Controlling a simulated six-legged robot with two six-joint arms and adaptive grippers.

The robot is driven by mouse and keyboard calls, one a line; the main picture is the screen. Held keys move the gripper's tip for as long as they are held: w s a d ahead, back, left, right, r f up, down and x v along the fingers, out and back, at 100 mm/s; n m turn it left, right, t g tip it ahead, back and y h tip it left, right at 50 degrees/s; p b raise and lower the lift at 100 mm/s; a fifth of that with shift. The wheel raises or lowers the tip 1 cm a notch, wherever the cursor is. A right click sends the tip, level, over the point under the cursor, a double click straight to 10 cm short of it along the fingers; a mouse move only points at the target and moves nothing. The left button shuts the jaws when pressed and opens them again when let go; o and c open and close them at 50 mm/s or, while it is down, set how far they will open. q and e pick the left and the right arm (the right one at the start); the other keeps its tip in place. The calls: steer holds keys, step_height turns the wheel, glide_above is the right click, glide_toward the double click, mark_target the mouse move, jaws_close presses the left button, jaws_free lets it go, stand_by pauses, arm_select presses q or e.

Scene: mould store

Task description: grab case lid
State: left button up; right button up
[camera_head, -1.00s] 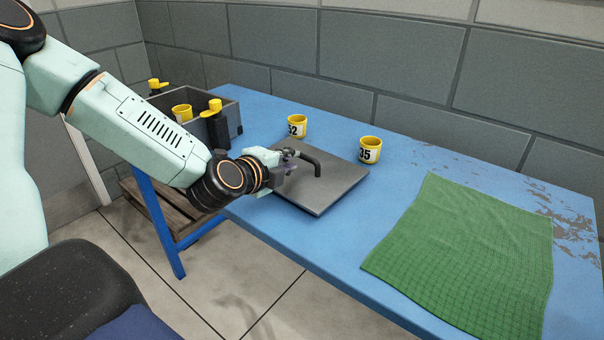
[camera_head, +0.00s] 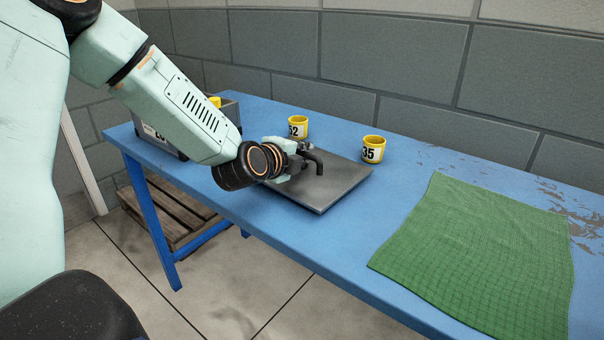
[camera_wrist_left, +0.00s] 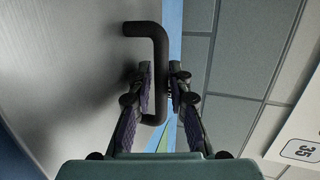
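The case lid is a flat dark grey plate (camera_head: 335,188) lying on the blue table in the head view. It has a black bent-bar handle (camera_head: 317,160). My left gripper (camera_head: 302,163) is at this handle, low over the plate. The grey lid surface (camera_wrist_left: 60,60) fills the left of that view. My right gripper is not in view. A grey open case (camera_head: 158,135) stands at the table's left end, partly hidden by my left arm.
Two yellow numbered cups, one marked 52 (camera_head: 298,127) and one marked 35 (camera_head: 373,149), stand behind the lid. A green cloth (camera_head: 475,250) covers the table's right part. A wall rises along the back edge. A wooden pallet (camera_head: 170,213) lies below the blue table (camera_head: 330,250).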

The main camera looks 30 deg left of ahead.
arm_select(q)
steer(key=shift+c, duration=0.3)
jaws_close()
steer(key=shift+r, duration=0.1)
